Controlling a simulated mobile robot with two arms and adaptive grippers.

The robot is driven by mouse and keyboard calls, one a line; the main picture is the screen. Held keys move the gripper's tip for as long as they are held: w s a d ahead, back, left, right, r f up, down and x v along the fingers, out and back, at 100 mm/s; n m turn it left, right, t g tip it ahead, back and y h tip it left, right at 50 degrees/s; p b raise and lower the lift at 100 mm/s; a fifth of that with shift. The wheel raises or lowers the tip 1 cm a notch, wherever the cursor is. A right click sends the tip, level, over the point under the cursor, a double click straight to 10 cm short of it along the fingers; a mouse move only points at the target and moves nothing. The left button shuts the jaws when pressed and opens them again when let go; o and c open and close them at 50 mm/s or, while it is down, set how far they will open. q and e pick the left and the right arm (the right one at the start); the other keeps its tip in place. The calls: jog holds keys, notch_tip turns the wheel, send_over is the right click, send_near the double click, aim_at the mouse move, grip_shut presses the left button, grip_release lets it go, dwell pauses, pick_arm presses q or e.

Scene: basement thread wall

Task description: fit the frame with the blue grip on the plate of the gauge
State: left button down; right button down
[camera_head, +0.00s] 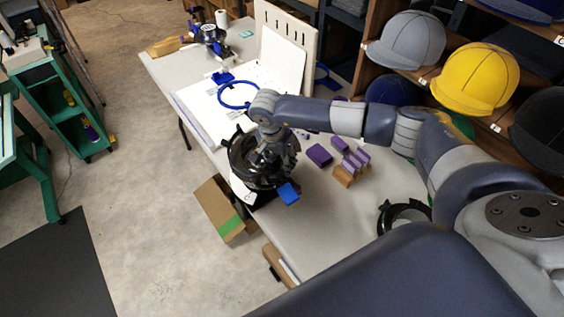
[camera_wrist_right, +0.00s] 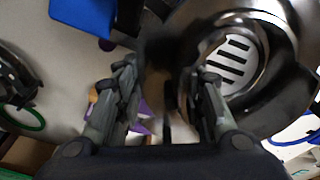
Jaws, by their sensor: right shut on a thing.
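My right gripper (camera_head: 268,165) reaches in from the right over the near part of the table and is shut on the dark frame. Its fingers also show in the right wrist view (camera_wrist_right: 165,100), where the held part between them is blurred. The blue grip (camera_head: 288,193) of the frame sticks out toward the near table edge; a blue piece also shows in the right wrist view (camera_wrist_right: 88,14). Black curved bands (camera_head: 236,150) surround the gripper; I cannot tell clearly which belong to the frame and which to the gauge. A shiny band with a slotted round plate (camera_wrist_right: 230,60) lies beside the fingers. My left gripper is not in view.
Purple blocks (camera_head: 320,155) and a wooden block (camera_head: 348,175) lie right of the gripper. Another black ring (camera_head: 404,214) sits farther along the table. Blue hoops (camera_head: 238,95) lie on white sheets. A cardboard box (camera_head: 220,208) stands below the table edge. Caps (camera_head: 474,78) fill shelves at right.

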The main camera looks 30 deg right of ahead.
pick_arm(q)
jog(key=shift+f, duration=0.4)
pick_arm(e)
jog(key=shift+s+f, duration=0.6)
jog(key=shift+f, duration=0.35)
jog(key=c, duration=1.4)
grip_release()
jog(key=o, duration=0.4)
jog(key=shift+w, duration=0.1)
jog(key=shift+w+d+f, duration=0.15)
jog(key=shift+w+f, duration=0.2)
jog(key=shift+w, duration=0.15)
jog(key=shift+s+r, duration=0.15)
jog(key=shift+r, duration=0.05)
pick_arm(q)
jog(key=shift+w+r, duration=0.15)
pick_arm(e)
jog(key=shift+r, duration=0.1)
jog(key=shift+r, duration=0.1)
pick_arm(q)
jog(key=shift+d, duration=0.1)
pick_arm(e)
jog(key=r, duration=0.4)
jog(key=a+r, duration=0.1)
jog(key=r, duration=0.2)
jog(key=a+r, duration=0.1)
jog(key=r, duration=0.3)
jog(key=shift+a+r, duration=0.1)
jog(key=shift+r, duration=0.25)
